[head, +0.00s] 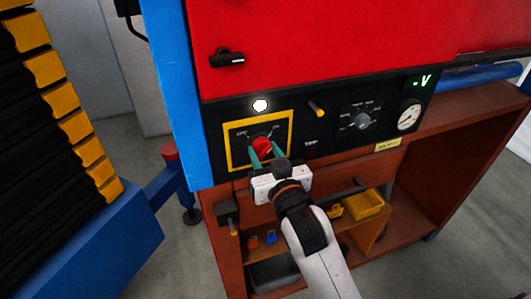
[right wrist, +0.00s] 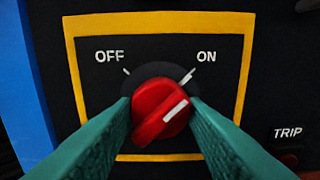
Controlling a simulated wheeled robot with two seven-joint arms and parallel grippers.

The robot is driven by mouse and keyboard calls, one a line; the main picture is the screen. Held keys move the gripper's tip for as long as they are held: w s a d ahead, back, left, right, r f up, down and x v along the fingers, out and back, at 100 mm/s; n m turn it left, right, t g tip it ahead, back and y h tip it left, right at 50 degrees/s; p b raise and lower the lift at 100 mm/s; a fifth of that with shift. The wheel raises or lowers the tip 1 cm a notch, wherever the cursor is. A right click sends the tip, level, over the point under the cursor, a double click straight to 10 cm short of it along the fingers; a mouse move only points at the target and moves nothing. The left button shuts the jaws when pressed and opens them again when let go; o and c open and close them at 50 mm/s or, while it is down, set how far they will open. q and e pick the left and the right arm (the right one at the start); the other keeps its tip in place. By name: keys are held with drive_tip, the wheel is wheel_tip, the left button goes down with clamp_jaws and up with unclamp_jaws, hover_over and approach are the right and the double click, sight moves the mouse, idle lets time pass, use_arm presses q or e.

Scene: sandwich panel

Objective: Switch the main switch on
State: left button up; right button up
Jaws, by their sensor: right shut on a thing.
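The main switch is a red knob (right wrist: 155,112) on a black panel inside a yellow frame (right wrist: 160,22). In the head view the red knob (head: 263,147) sits at the panel's left end. OFF is printed at its upper left and ON at its upper right. The white line on the knob slants up and to the right, on the ON side. My right gripper (head: 266,152) is shut on the knob, with one green finger on each side; the fingers (right wrist: 160,122) also show in the right wrist view. My left gripper is out of view.
A round white lamp (head: 260,106) shines above the yellow frame. A yellow-tipped lever (head: 316,107), a selector knob (head: 361,121), a gauge (head: 409,117) and a green display (head: 421,81) lie to the right. The TRIP label (right wrist: 288,133) is close to the right finger. A handle bar (head: 345,191) sticks out below.

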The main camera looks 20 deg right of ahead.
drive_tip(key=o, duration=1)
drive_tip(key=shift+c, duration=0.2)
drive_tip(key=s+p, duration=0.4)
drive_tip(key=s, duration=0.8)
drive_tip(key=shift+d, duration=0.2)
